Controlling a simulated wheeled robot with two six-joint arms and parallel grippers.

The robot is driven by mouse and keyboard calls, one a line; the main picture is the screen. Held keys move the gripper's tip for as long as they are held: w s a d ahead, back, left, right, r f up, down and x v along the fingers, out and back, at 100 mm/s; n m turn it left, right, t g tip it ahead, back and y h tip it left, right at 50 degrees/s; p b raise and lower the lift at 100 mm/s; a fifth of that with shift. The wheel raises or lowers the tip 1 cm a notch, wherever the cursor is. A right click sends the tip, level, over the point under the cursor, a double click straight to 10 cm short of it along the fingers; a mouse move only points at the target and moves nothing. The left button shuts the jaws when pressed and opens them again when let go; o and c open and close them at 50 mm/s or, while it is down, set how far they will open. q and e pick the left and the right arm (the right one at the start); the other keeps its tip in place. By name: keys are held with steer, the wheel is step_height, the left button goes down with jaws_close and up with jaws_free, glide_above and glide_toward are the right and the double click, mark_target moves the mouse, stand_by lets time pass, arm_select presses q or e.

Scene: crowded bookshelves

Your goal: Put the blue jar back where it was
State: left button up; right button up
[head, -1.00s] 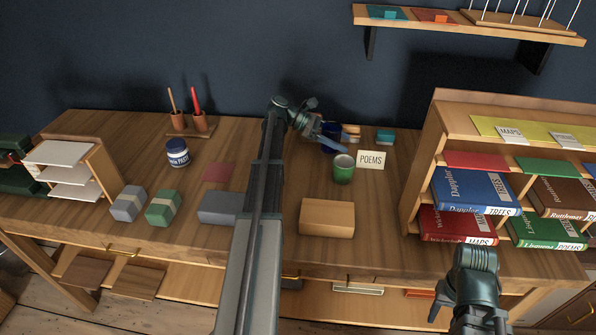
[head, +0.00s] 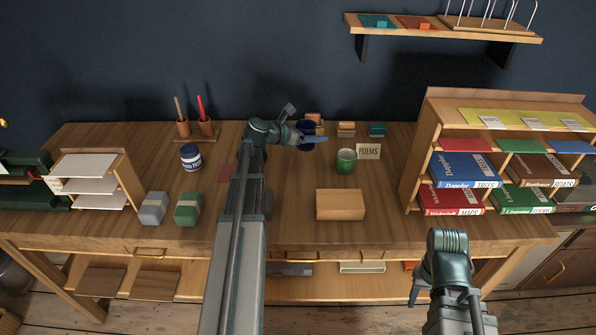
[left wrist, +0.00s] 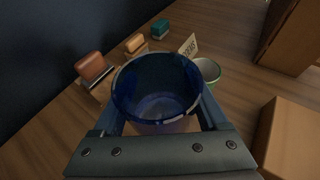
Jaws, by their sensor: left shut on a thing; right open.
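The blue jar (left wrist: 157,92) is an open-topped, dark blue see-through jar held between the fingers of my left gripper (left wrist: 162,118). In the head view the jar (head: 304,126) shows at the back of the desk, partly hidden by my left gripper (head: 312,138). I cannot tell whether its base touches the desk. A green cup (head: 346,160) stands to its right in front, beside a POEMS card (head: 369,151). A reddish square (head: 226,172) on the desk is partly covered by my left arm. My right gripper (head: 418,290) is open and empty in front of the desk.
Stamp-like blocks (head: 346,129) stand along the back edge. A wooden block (head: 340,204) lies at front centre. A bookshelf unit (head: 411,165) stands right. Desk between block and bookshelf is clear.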

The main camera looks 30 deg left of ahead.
arm_select(q)
steer(key=shift+f+b, duration=3.2)
step_height(320, 180, down, 4)
steer(key=b, duration=0.4)
steer(key=shift+r, duration=0.2)
steer(key=shift+f, duration=0.1)
